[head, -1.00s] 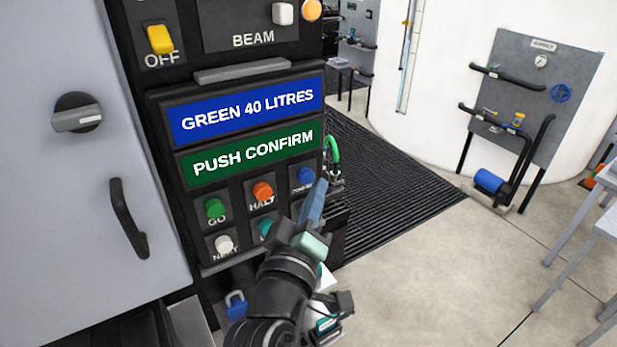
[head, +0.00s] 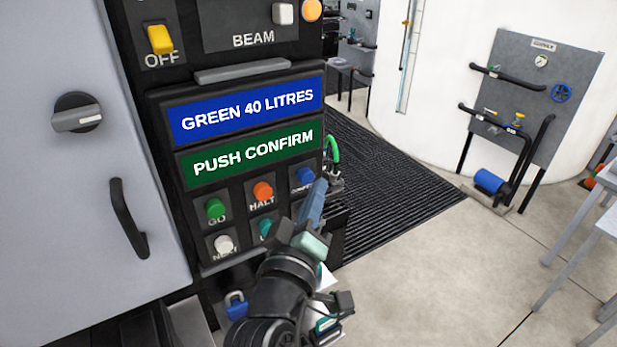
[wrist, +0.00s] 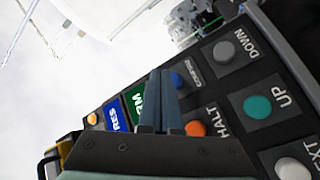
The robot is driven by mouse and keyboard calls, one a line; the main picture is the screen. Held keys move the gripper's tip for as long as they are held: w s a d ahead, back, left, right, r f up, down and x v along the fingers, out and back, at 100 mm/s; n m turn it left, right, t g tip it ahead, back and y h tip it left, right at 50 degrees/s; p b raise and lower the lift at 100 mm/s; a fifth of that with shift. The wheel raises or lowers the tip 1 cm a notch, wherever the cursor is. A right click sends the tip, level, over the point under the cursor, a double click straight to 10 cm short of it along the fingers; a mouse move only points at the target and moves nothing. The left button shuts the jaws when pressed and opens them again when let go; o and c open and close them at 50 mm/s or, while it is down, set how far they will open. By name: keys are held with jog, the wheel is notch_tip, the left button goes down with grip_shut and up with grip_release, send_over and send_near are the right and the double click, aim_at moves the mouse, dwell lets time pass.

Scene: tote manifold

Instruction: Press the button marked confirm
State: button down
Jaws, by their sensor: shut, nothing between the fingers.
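The blue button (head: 305,175) sits at the right of the panel's upper button row; its label is partly hidden but appears to read confirm. In the wrist view the blue button (wrist: 178,80) shows just beyond the fingers. My gripper (head: 318,186) is shut and empty, its fingertips pointing up at the blue button and very close to it. I cannot tell whether they touch. The green display (head: 252,154) reads "PUSH CONFIRM".
Close neighbours are the orange HALT button (head: 262,191), green GO button (head: 214,208), white NEXT button (head: 223,243) and teal UP button (wrist: 257,107). A grey DOWN button (wrist: 224,50) shows in the wrist view. A cabinet handle (head: 128,218) juts out left.

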jog(key=shift+w+a, duration=0.25)
jog(key=shift+w, duration=0.1)
jog(key=shift+w+a+b, duration=0.4)
jog(key=shift+w+b, duration=0.05)
jog(key=shift+b, duration=0.1)
dwell(0.8)
jog(key=shift+s+d, duration=0.1)
jog(key=shift+s+d+p, duration=0.4)
jog(key=shift+s+d, duration=0.15)
jog(key=shift+s, duration=0.2)
jog(key=shift+s+d+p, duration=0.45)
jog(key=shift+s+d, duration=0.3)
jog(key=shift+s, duration=0.25)
jog(key=shift+s+d+p, duration=0.45)
jog(key=shift+s+d, duration=0.25)
jog(key=shift+s, duration=0.3)
